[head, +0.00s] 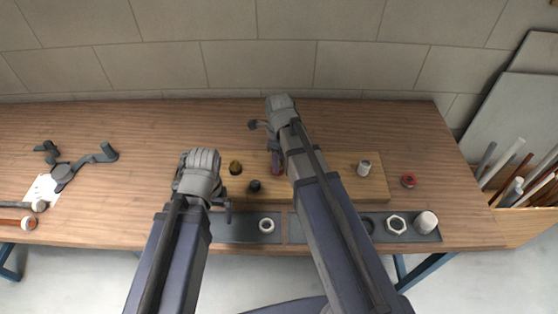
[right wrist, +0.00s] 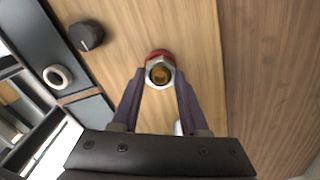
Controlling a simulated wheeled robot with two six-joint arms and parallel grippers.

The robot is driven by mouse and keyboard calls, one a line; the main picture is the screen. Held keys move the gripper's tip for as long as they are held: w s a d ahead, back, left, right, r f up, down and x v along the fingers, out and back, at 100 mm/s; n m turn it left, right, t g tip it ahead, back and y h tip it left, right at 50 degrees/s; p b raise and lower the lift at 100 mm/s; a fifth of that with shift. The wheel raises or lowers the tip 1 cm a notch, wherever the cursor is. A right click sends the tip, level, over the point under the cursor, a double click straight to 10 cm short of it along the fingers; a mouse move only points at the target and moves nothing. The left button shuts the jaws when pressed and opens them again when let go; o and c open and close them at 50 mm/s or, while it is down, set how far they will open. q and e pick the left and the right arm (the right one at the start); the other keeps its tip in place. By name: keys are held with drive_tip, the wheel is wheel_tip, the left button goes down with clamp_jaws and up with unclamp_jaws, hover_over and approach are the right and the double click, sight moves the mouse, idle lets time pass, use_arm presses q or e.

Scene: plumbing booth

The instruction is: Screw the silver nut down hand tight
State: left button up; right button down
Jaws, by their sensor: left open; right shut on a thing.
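The silver nut (right wrist: 160,86) sits on a red-collared fitting in the wooden board (head: 330,183), with a brass-coloured centre showing through it. My right gripper (right wrist: 160,77) is shut on the nut, one finger on each side, seen from above in the right wrist view. In the head view my right gripper (head: 277,160) and arm cover most of this fitting; only a reddish bit shows. My left gripper (head: 226,205) is open and empty, near the board's front left corner.
The board also carries a brass fitting (head: 235,167), a black fitting (head: 255,186) and a silver fitting (head: 364,167). In front, a grey tray (head: 238,230) holds a white ring (head: 266,225), a hex nut (head: 396,223) and a pale cap (head: 426,222). A red ring (head: 408,181) lies right.

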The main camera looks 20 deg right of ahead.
drive_tip(key=shift+m, duration=0.4)
unclamp_jaws()
idle(0.4)
idle(0.5)
wheel_tip(320, 180, up, 5)
drive_tip(key=p, duration=0.5)
use_arm(q)
wheel_tip(320, 180, up, 5)
